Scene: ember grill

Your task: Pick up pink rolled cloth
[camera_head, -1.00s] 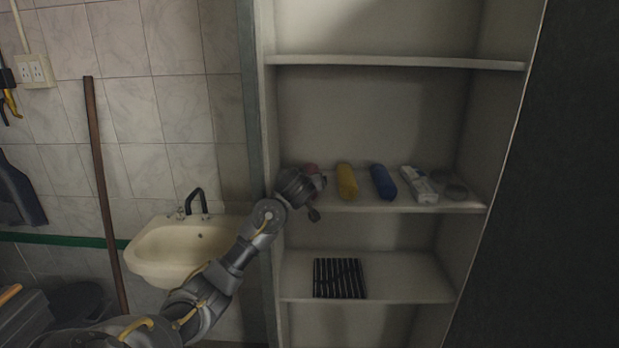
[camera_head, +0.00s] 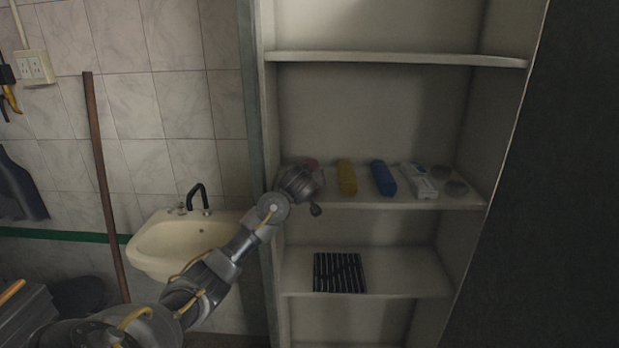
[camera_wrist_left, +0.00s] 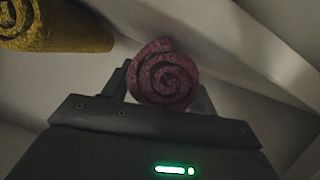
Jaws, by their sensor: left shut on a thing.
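The pink rolled cloth (camera_wrist_left: 163,78) shows its spiral end in the left wrist view, between the two fingers of my left gripper (camera_wrist_left: 163,88). The gripper is shut on it. In the head view only a small pink part of the cloth (camera_head: 312,163) shows behind my left gripper (camera_head: 305,183), at the left end of the middle shelf. My wrist hides the rest, and I cannot tell whether the cloth touches the shelf. My right gripper is not in view.
A yellow roll (camera_head: 347,178), a blue roll (camera_head: 383,178), a white packet (camera_head: 418,181) and round grey items (camera_head: 455,188) sit to the right on the shelf (camera_head: 400,203). A black grate (camera_head: 339,273) lies on the shelf below. A sink (camera_head: 180,245) stands left of the cabinet.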

